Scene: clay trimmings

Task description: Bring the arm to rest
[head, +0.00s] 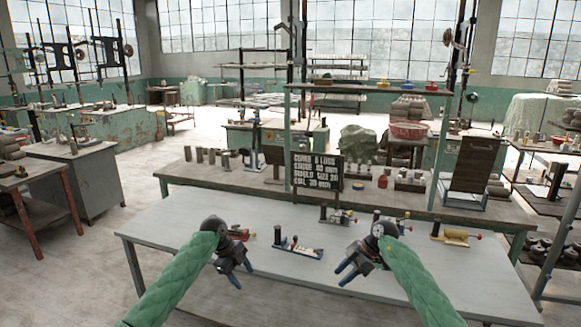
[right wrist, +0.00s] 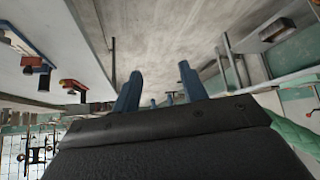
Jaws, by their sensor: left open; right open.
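My left gripper (head: 240,280) is at the end of a green-sleeved arm over the left front part of the grey table (head: 190,225). Its blue fingers point down to the right, open and empty. My right gripper (head: 341,277) is over the front middle of the table, its blue fingers pointing down to the left. In the right wrist view the right gripper (right wrist: 157,88) shows two blue fingers apart with nothing between them. I cannot tell the exact height of either gripper above the table.
Small fixtures stand on the table: one behind my left gripper (head: 240,233), one in the middle (head: 298,248), one behind it (head: 337,215), and a yellow one at right (head: 455,237). A black lettered sign (head: 317,171) stands at the back. The table's front left is clear.

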